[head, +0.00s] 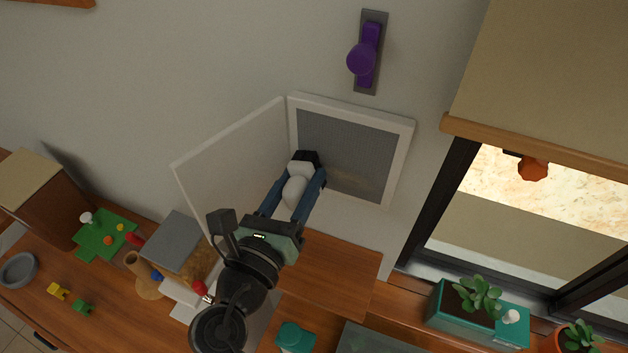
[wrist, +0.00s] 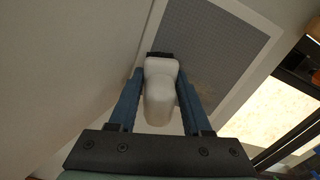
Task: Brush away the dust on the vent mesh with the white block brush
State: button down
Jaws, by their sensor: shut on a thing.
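The vent mesh (head: 345,150) is a grey panel in a white frame on the wall, with its white door (head: 230,165) swung open to the left. A faint brownish dust patch (head: 358,180) shows on the lower part of the mesh, and also in the wrist view (wrist: 204,88). My gripper (head: 300,188) is shut on the white block brush (wrist: 160,92), whose dark bristle end points at the mesh. The bristles are at the mesh's left side, left of the dust. I cannot tell whether they touch it.
A wooden shelf (head: 330,275) lies below the vent. A purple handle on a grey plate (head: 363,58) is above it. A window is at right with a teal planter (head: 450,318) below. A cluttered wooden counter with a green board (head: 100,240) is at left.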

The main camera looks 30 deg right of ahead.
aim_at(280, 198)
jog(key=shift+w+a, duration=0.4)
jog(key=shift+w, duration=0.1)
jog(key=shift+s+a+r+p, duration=0.1)
jog(key=shift+s+a+p, duration=0.1)
jog(key=shift+a+p, duration=0.25)
jog(key=shift+p+v, duration=0.75)
jog(key=shift+v, duration=1.8)
jog(key=shift+s, duration=0.1)
jog(key=shift+p+v, duration=0.3)
jog(key=shift+v, duration=1.15)
